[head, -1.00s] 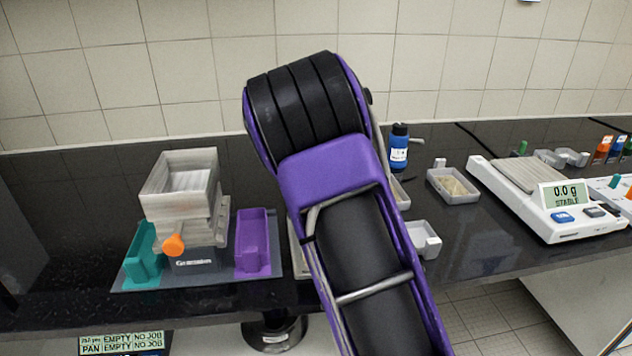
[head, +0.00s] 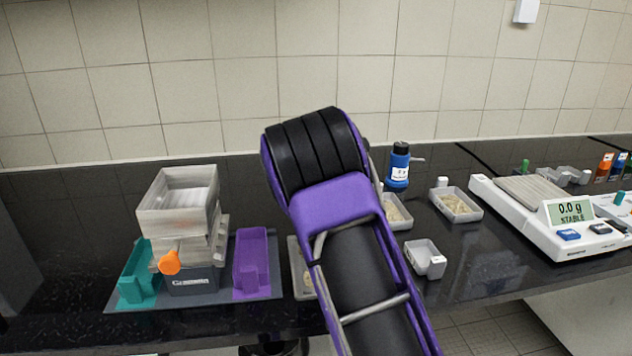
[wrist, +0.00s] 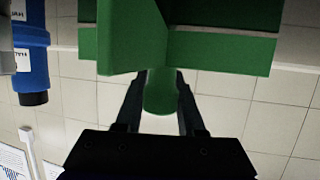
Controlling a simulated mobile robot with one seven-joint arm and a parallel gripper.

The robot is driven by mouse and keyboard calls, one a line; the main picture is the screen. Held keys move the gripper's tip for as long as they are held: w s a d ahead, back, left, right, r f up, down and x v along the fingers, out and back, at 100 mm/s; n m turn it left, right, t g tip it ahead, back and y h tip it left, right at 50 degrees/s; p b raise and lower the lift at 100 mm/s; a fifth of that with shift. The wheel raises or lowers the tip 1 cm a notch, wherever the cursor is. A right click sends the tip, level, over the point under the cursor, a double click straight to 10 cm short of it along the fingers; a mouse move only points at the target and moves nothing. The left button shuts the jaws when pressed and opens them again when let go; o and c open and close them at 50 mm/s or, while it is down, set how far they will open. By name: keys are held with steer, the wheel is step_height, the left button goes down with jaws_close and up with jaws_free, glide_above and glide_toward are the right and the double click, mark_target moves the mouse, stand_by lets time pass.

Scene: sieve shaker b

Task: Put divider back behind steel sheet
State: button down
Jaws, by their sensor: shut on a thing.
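My gripper (wrist: 161,88) is shut on the rounded knob of a green divider (wrist: 220,52) in the wrist view. The divider has flat crossing panels and fills the top of that view, with tiled wall behind it. In the head view my arm hides the gripper and the divider. I cannot pick out a steel sheet with certainty in either view.
A sieve stack (head: 178,212) with an orange knob stands at left between teal (head: 138,275) and purple (head: 252,268) holders. A blue bottle (head: 398,168), shallow trays (head: 458,204) and a white balance (head: 550,222) stand to the right. Dark bench (head: 480,265) is bare at front right.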

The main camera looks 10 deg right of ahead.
steer(key=shift+f, duration=0.15)
steer(key=c, duration=0.5)
jaws_free()
steer(key=shift+s+r, duration=0.1)
steer(key=shift+r, duration=0.15)
steer(key=p+v, duration=0.1)
steer(key=v, duration=1)
steer(key=shift+s+a+r, duration=0.1)
steer(key=shift+s, duration=0.25)
